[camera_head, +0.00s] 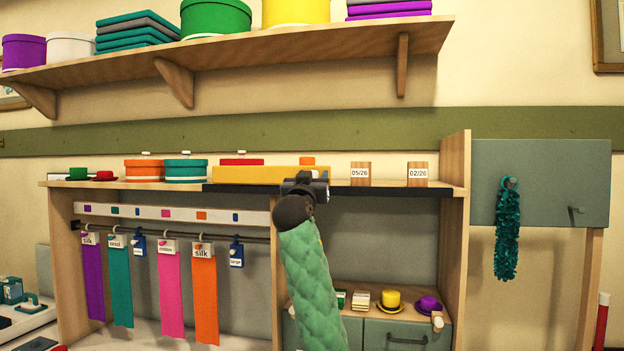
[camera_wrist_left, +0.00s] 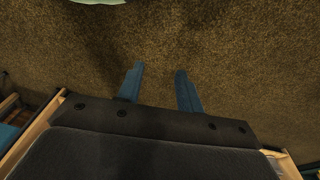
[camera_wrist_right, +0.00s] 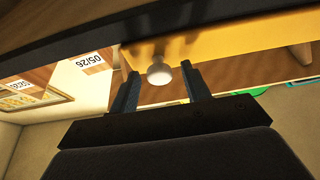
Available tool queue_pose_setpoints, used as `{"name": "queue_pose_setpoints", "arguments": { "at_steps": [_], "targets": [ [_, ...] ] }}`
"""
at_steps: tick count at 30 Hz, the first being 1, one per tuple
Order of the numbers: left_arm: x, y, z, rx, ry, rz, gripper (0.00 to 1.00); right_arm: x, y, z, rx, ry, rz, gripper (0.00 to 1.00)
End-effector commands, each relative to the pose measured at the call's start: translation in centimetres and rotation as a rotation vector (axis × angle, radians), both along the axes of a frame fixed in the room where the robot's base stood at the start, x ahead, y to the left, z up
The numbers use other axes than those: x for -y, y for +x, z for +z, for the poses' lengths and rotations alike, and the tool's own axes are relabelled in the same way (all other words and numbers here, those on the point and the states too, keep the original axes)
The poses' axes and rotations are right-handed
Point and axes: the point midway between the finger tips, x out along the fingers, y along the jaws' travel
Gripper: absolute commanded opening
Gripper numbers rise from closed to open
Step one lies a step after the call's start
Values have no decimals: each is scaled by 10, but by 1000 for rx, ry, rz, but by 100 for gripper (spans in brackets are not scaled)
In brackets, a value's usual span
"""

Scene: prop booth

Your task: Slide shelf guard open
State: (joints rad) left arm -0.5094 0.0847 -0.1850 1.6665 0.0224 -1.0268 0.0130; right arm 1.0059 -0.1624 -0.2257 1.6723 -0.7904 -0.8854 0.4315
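The shelf guard is a yellow panel (camera_head: 245,174) standing along the front of the middle shelf, behind a black strip (camera_head: 400,191). In the right wrist view the yellow panel (camera_wrist_right: 225,48) carries a round white knob (camera_wrist_right: 158,73). My right gripper (camera_head: 305,180) is at the panel's right end in the head view. In the right wrist view its fingers (camera_wrist_right: 160,80) are open on either side of the knob, with gaps showing. The knob is hidden behind my gripper in the head view. My left gripper (camera_wrist_left: 157,85) is open and empty above brown carpet, outside the head view.
Date cards 05/26 (camera_head: 361,173) and 02/26 (camera_head: 417,173) stand on the shelf to the right of the panel. Round boxes in orange (camera_head: 145,171) and teal (camera_head: 186,171) stand to its left. A wooden upright (camera_head: 457,220) bounds the shelf's right end. Coloured scarves (camera_head: 120,280) hang below.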

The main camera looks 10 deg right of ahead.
Motion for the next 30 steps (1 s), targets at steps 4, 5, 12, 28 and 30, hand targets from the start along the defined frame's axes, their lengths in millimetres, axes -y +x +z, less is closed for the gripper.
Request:
{"name": "queue_pose_setpoints", "arguments": {
  "at_steps": [4,5,12,28,30],
  "targets": [
    [0,-1,-1,-2,0,0,36,0,-1,-1,0,0,0,47],
    [0,-1,-2,-4,1,0,36,-1,-2,-2,0,0,0,47],
    [6,15,34,5,-6,-2,36,-7,-20,-12,1,1,2,47],
    [17,31,120,6,-21,-3,36,-23,-64,-29,0,1,1,47],
    [17,31,124,5,-22,-3,36,-24,-66,-30,0,1,1,47]
  ]
}}
